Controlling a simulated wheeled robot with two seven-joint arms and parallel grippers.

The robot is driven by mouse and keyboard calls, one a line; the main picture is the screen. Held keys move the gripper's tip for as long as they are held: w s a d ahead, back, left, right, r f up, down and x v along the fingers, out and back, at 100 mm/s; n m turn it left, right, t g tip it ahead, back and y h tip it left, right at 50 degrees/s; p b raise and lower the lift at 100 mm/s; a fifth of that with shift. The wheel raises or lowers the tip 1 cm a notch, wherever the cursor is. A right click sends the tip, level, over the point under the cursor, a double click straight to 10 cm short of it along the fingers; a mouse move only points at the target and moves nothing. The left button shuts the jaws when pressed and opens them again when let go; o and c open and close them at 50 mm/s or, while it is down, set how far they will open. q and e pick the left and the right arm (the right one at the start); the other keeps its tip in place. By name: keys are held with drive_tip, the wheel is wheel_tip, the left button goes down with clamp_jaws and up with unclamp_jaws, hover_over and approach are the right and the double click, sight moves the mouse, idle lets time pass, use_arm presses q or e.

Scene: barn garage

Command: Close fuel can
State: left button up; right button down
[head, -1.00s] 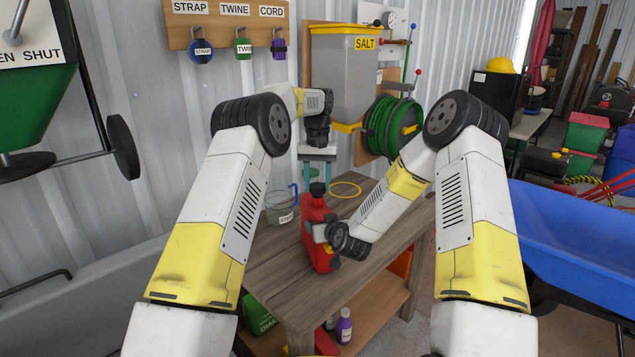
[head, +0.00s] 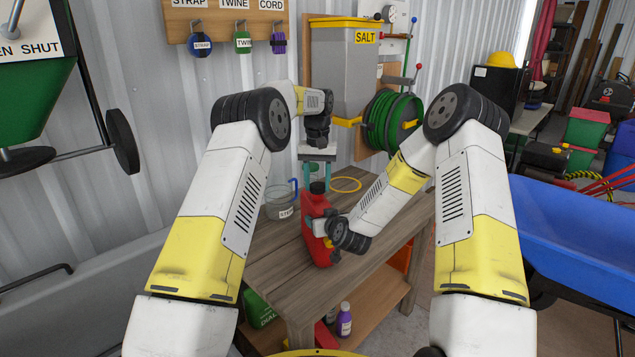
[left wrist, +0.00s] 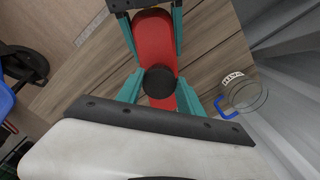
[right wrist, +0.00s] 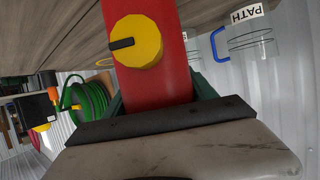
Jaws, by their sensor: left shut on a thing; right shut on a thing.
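A red fuel can (head: 317,225) stands on the wooden workbench, with a black cap (left wrist: 160,82) on its top. My left gripper (head: 318,181) points down from above, its teal fingers shut on the cap from both sides. In the left wrist view the cap lies between the fingertips. My right gripper (head: 325,236) is shut on the can's body from the right side. In the right wrist view a yellow round knob (right wrist: 136,43) with a black bar shows on the can's face. The fingertips there are hidden behind the can.
A clear pitcher (head: 281,203) with a blue handle stands left of the can on the workbench (head: 285,268). A yellow ring (head: 346,185) lies behind. A salt bin (head: 343,80) and a green hose reel (head: 392,122) are further back. A blue wheelbarrow (head: 570,235) stands at right.

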use_arm(q)
drive_tip(key=shift+f, duration=0.55)
idle(0.4)
